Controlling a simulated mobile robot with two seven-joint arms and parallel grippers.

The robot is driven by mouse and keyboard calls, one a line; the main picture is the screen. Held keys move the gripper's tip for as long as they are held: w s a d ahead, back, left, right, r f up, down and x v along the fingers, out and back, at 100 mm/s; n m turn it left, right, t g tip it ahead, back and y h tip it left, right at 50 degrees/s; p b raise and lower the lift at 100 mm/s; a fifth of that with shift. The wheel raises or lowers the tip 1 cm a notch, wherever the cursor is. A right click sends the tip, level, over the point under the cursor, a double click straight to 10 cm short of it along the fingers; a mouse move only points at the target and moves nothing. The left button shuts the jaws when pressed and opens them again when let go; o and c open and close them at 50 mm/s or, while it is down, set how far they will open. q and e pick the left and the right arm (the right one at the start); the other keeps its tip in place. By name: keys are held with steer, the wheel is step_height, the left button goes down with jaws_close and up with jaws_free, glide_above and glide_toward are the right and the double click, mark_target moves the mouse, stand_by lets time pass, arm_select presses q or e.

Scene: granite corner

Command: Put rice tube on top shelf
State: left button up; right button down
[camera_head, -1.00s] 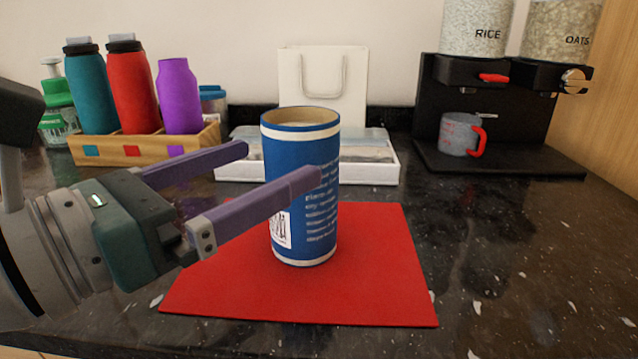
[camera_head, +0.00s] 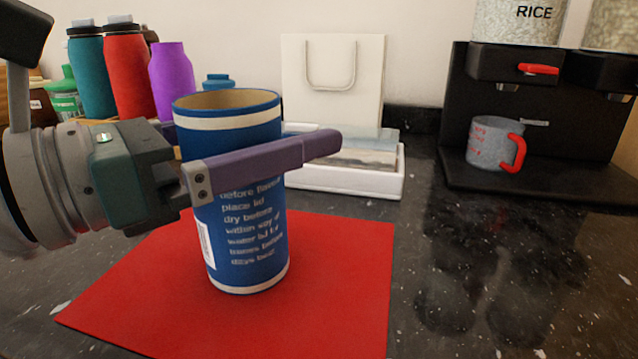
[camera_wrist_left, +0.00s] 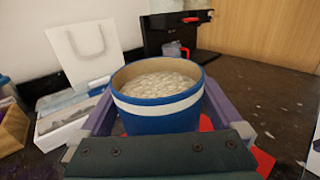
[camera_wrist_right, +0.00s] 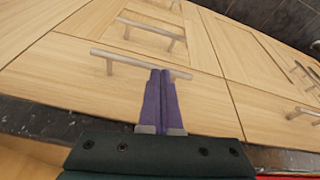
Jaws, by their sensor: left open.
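The rice tube (camera_head: 245,240) is a blue cylinder with cream bands and white print, standing on a red mat (camera_head: 340,270). Its top is open, and the left wrist view shows pale grains inside the tube (camera_wrist_left: 165,82). My left gripper (camera_head: 300,138) is open around the tube's upper part, one purple finger on each side. The near finger crosses the tube's front, and the far finger is mostly hidden behind it. Contact cannot be told. My right gripper (camera_wrist_right: 160,78) is shut and empty, in front of wooden cabinet fronts. No top shelf can be made out.
Teal, red and purple bottles (camera_head: 172,80) stand at the back left. A white bag (camera_head: 333,85) and white tray (camera_head: 350,180) are behind the tube. A black dispenser stand (camera_head: 560,110) with a grey mug (camera_head: 492,143) is at the right. The counter before it is clear.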

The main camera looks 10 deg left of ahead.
arm_select(q)
steer(key=shift+a, duration=0.1)
steer(key=shift+c, duration=0.2)
steer(key=shift+s, duration=0.1)
steer(key=shift+c, duration=0.7)
jaws_close()
